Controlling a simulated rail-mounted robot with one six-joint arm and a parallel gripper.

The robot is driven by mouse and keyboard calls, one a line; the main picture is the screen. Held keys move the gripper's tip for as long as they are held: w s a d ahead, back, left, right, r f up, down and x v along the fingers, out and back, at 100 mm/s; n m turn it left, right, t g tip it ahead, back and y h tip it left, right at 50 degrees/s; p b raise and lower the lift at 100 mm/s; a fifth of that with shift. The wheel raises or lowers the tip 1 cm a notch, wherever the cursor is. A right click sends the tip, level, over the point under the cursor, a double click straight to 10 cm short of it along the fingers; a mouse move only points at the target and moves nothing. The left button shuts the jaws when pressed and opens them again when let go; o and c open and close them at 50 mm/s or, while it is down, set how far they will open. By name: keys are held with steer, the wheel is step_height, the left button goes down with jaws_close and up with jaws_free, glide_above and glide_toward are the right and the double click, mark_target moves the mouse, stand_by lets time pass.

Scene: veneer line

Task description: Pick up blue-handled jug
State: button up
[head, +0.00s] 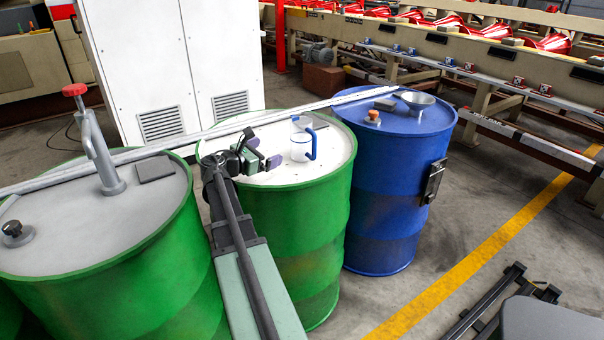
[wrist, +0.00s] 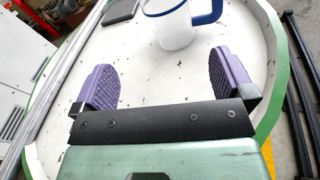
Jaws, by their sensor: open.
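The blue-handled jug (head: 300,148) is a clear, whitish jug standing upright on the white top of the middle green drum. Its blue handle faces right in the head view. In the wrist view the jug (wrist: 172,26) stands at the top, ahead of my gripper, with its upper part cut off by the picture edge. My gripper (head: 262,150) is left of the jug in the head view, low over the drum top. Its purple-padded fingers (wrist: 165,80) are spread wide with nothing between them, and the jug is beyond the fingertips.
A dark flat block (wrist: 121,11) lies on the drum top near the jug. A metal rail (head: 150,152) runs along the back of the drums. The blue drum (head: 385,190) to the right carries a metal funnel (head: 416,100). The left green drum (head: 120,240) carries a red-knobbed tap (head: 100,155).

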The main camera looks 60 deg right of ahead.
mark_target(301, 135)
steer(key=d, duration=0.1)
steer(key=s+d+n, duration=0.1)
steer(key=d+g+h, duration=0.1)
steer(key=shift+s+d+r+n, duration=0.2)
steer(key=shift+s+n, duration=0.1)
steer(key=shift+s, duration=0.1)
steer(key=shift+r, duration=0.1)
steer(key=x, duration=1)
steer(key=shift+s+d, duration=0.15)
steer(key=shift+d, duration=0.1)
steer(key=shift+r, duration=0.1)
steer(key=c, duration=1)
steer(key=shift+o, duration=0.2)
step_height(301, 135, up, 20)
steer(key=p, duration=2)
